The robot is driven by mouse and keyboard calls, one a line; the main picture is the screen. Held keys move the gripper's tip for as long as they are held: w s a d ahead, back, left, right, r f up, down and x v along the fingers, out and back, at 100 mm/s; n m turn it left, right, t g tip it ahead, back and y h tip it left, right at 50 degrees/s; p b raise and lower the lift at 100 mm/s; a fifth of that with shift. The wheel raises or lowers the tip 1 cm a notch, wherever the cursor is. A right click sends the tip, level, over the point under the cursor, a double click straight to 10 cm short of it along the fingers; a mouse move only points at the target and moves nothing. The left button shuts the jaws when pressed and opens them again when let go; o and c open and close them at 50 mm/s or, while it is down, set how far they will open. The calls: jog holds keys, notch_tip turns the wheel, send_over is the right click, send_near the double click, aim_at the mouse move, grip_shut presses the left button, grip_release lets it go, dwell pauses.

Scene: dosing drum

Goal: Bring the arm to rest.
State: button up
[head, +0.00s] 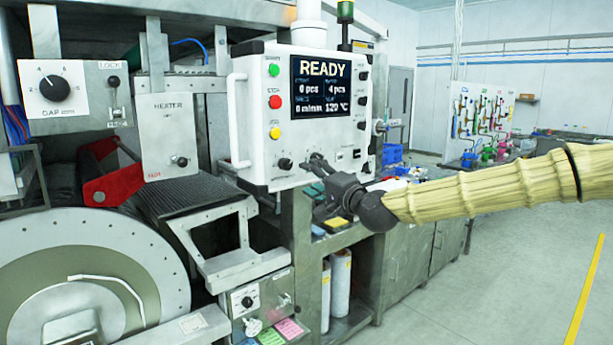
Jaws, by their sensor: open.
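My gripper (322,166) is at the end of my arm, which reaches in from the right in a yellowish ribbed sleeve. The gripper is open, with no object visible in it. Its fingertips are in front of the lower part of the white control panel (262,150), near its bottom row of knobs. I cannot tell whether they touch the panel. The panel's screen (322,86) reads READY, 0 pcs, 4 pcs, 0 m/min and 120 °C. The gripper hides part of the panel's lower edge.
A white handle (237,120) stands out from the panel's left side. A large drum (70,270) is at lower left, below a heater box (165,130) and a red part (112,182). White rolls (340,280) stand on a shelf under the gripper. The floor (500,290) at right is clear.

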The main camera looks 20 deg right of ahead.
jog(key=shift+s+d, duration=0.1)
jog(key=shift+s, duration=0.2)
jog(key=s+a+f+n+g, duration=0.2)
jog(key=s+a+f, duration=0.1)
jog(key=f, duration=0.9)
jog(key=s+a+f+n+g, duration=0.1)
jog(key=s+a+f+g, duration=0.15)
jog(key=f, duration=0.95)
jog(key=s+a+f+n+g, duration=0.2)
jog(key=a+f+g, duration=0.15)
jog(key=f, duration=0.85)
jog(key=s+a+f+n+g+h, duration=0.2)
jog(key=s+f+g, duration=0.2)
jog(key=s+f, duration=1.3)
jog(key=s+d+f+n+g+h, duration=0.1)
jog(key=s+f+g, duration=0.1)
jog(key=s+f, duration=0.3)
jog(key=s+d+f+n+g+h, duration=0.1)
jog(key=s+f, duration=0.5)
jog(key=s, duration=0.7)
jog(key=s+d+f+n+g, duration=0.1)
jog(key=s+f+n+g, duration=0.2)
jog(key=s, duration=0.6)
notch_tip(320, 180, down, 2)
jog(key=shift+s+d+f+h, duration=0.2)
jog(key=shift+s+f+h, duration=0.1)
jog(key=shift+h, duration=0.1)
